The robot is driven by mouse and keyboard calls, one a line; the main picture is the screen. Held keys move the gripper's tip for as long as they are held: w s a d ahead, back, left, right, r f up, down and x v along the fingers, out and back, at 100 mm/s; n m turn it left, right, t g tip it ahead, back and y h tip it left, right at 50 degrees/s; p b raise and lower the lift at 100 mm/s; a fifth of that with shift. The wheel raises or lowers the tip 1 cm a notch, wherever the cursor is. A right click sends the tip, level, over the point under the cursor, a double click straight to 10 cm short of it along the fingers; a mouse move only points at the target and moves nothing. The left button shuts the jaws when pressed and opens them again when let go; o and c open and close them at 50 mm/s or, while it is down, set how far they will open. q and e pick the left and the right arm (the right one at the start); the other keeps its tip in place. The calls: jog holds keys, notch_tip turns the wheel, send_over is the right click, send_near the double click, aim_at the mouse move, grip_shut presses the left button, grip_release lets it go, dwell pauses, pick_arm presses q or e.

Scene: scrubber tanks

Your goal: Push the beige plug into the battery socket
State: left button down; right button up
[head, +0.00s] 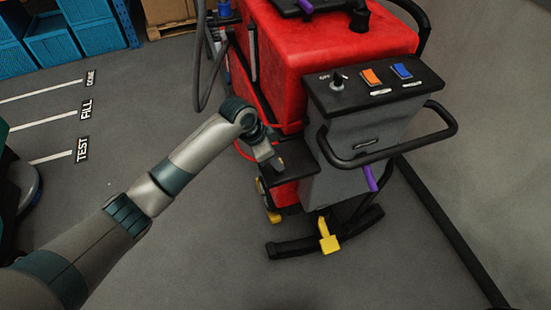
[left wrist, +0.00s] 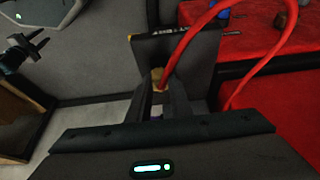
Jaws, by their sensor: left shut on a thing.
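My left gripper (head: 275,162) reaches in from the left to the side of the red scrubber machine (head: 325,50). In the left wrist view, its two dark fingers (left wrist: 160,95) are shut on the beige plug (left wrist: 157,75), which carries a thick red cable (left wrist: 188,40). The plug is in front of a dark panel (left wrist: 195,58) with small markings on its top edge. The socket opening cannot be made out, and I cannot tell whether the plug touches it. In the head view the plug is hidden by the gripper. My right gripper is not in view.
A grey control column (head: 360,135) with a black handle bar (head: 440,130) stands right of the gripper. A yellow pedal (head: 328,238) sits low in front. Blue crates (head: 50,40) stand at the back left.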

pick_arm(q)
jog(key=shift+f, duration=0.7)
jog(key=c, duration=1)
grip_release()
jog(key=shift+c, duration=0.2)
notch_tip(320, 180, up, 9)
jog(key=p, duration=0.8)
jog(key=shift+f, duration=0.2)
